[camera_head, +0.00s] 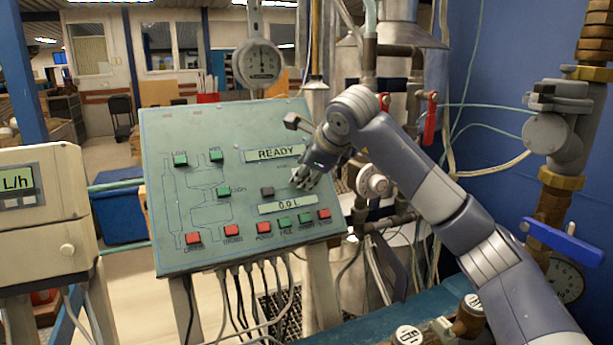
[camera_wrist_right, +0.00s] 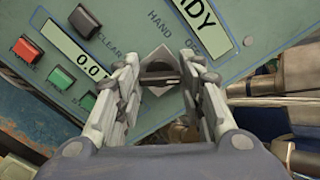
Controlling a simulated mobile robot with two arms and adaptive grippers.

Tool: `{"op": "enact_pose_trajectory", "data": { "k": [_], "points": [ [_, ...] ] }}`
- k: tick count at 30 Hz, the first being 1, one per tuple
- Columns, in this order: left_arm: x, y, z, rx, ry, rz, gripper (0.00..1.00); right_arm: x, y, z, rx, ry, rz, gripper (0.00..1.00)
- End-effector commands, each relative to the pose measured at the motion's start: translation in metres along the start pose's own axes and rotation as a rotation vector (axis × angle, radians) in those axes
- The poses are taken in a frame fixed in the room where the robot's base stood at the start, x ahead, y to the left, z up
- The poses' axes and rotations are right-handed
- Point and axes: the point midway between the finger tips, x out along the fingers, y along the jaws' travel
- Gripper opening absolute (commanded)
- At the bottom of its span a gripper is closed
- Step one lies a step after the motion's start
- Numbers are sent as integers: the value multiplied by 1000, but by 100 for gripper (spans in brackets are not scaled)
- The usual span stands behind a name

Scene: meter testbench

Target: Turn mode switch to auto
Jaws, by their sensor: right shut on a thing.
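The mode switch (camera_wrist_right: 159,69) is a dark knob on a grey diamond-shaped plate, with HAND and OFF lettered above it in the right wrist view. No AUTO label can be read. My right gripper (camera_wrist_right: 161,76) has a finger on each side of the knob and is shut on it. In the head view my right gripper (camera_head: 304,180) is at the right part of the green sloping panel (camera_head: 160,235) and covers the switch. The panel displays (camera_head: 275,152) read READY and 0.0 L. My left gripper is in neither view.
A black button (camera_head: 267,191) sits left of my right gripper. Red and green buttons (camera_head: 284,223) line the panel's lower edge. A dial gauge (camera_head: 258,63) stands behind the panel. Pipes and a red-handled valve (camera_head: 430,118) are close to my right arm.

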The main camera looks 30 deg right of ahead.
Motion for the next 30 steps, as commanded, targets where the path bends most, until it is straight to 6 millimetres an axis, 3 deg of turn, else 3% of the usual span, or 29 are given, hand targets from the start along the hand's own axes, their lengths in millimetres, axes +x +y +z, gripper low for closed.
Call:
{"op": "enact_pose_trajectory", "data": {
  "k": [10,26,27,30],
  "points": [
    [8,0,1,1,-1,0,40,1,0,-1,150,2,0,12],
    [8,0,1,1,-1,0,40,0,0,0,179,2,1,12],
    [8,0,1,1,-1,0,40,0,0,0,179,2,1,39],
    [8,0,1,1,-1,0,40,0,0,0,178,2,1,57]
  ]
}}
